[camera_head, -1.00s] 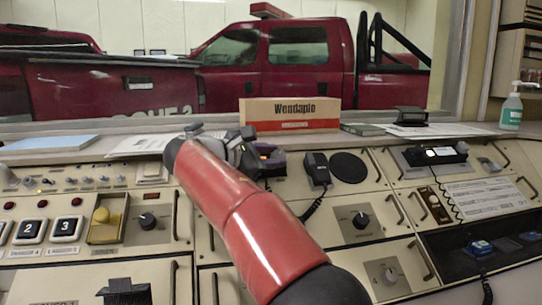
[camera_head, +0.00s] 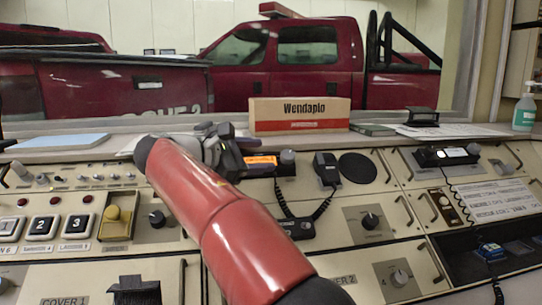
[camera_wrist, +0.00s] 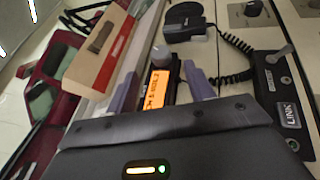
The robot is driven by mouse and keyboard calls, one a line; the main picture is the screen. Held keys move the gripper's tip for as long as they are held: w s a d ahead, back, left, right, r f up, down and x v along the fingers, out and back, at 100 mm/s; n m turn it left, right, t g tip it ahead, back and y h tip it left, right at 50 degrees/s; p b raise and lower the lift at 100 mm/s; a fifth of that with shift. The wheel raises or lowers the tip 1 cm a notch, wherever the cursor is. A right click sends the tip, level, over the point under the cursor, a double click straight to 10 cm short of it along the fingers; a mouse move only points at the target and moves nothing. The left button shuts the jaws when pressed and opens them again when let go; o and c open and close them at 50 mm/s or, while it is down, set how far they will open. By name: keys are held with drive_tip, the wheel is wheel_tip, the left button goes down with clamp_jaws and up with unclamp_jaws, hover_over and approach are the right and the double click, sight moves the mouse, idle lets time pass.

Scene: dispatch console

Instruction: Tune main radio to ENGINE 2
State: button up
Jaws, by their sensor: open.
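The main radio is a dark unit with a lit orange display (camera_head: 262,161) and a grey round knob (camera_head: 288,157) at its right end, just below the Wendapio box. In the wrist view the display (camera_wrist: 158,88) lies between my two finger pads, with the knob (camera_wrist: 161,56) just beyond it near the fingertips. The display lettering is too small and slanted to read surely. My gripper (camera_wrist: 160,73) is open and empty, one finger on each side of the display. I cannot tell whether it touches the radio. In the head view my red arm hides part of the console.
The Wendapio box (camera_head: 299,115) stands on the ledge behind the radio. A handheld microphone (camera_head: 326,168) with a coiled cord hangs to the right, beside a round black speaker (camera_head: 357,168). Another dial (camera_head: 370,221) sits lower right. A window shows red trucks.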

sight(286, 155)
drive_tip(key=shift+s+a, duration=0.4)
drive_tip(key=shift+r, duration=0.1)
drive_tip(key=w+d+n+t+y, duration=0.1)
drive_tip(key=d+n, duration=0.1)
drive_tip(key=w+d+f+n+t, duration=0.1)
drive_tip(key=w+d+n+t, duration=0.1)
drive_tip(key=w+d+n+t+y+b, duration=0.1)
drive_tip(key=w+d+n, duration=0.1)
drive_tip(key=shift+f+y, duration=0.3)
drive_tip(key=shift+f, duration=0.1)
drive_tip(key=shift+c, duration=0.4)
